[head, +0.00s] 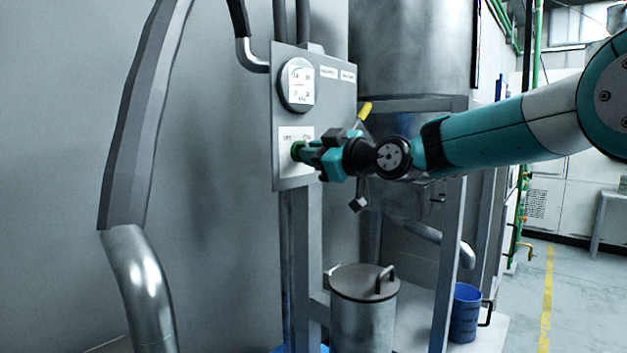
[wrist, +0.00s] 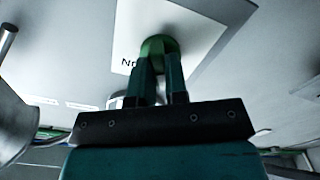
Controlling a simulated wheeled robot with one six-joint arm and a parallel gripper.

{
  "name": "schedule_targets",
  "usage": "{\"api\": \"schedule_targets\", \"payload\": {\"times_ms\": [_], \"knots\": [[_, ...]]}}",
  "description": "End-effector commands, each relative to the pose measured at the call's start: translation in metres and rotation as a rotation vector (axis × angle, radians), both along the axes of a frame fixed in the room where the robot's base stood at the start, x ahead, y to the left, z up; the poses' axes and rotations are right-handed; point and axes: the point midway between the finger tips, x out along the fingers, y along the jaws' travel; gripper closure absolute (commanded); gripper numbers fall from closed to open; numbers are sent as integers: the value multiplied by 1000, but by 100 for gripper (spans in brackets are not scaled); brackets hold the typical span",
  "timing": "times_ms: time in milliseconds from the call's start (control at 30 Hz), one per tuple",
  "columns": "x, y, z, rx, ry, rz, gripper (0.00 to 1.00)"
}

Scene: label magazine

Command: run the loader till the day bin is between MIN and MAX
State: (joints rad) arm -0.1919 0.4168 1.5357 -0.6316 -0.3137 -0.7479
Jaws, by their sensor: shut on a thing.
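A grey control panel (head: 328,110) holds a round dial (head: 297,85) and a white label plate (head: 288,165). My gripper (head: 303,151) is at this plate, with its fingers pointing at the panel. In the wrist view the fingers (wrist: 160,68) are shut on a round green knob (wrist: 157,46) on the white plate (wrist: 190,22). The plate's lettering is mostly cut off or too small to read. A large metal vessel (head: 410,45) stands behind the panel. I cannot tell which vessel is the day bin, and no MIN or MAX mark is readable.
A lidded metal canister (head: 362,318) stands below the panel. A blue jug (head: 465,315) stands right of it, beyond a frame post (head: 447,270). A yellow handle (head: 364,110) is close above my gripper. A thick grey hose (head: 140,120) hangs at left. Open floor lies at right.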

Motion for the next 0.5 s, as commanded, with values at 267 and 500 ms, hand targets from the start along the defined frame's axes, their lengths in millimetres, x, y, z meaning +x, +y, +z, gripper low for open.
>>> {"api": "schedule_targets", "payload": {"times_ms": [267,500], "knots": [[0,0,-4,-123,-125,0,100],[0,0,-1,-179,-180,1,100]]}}
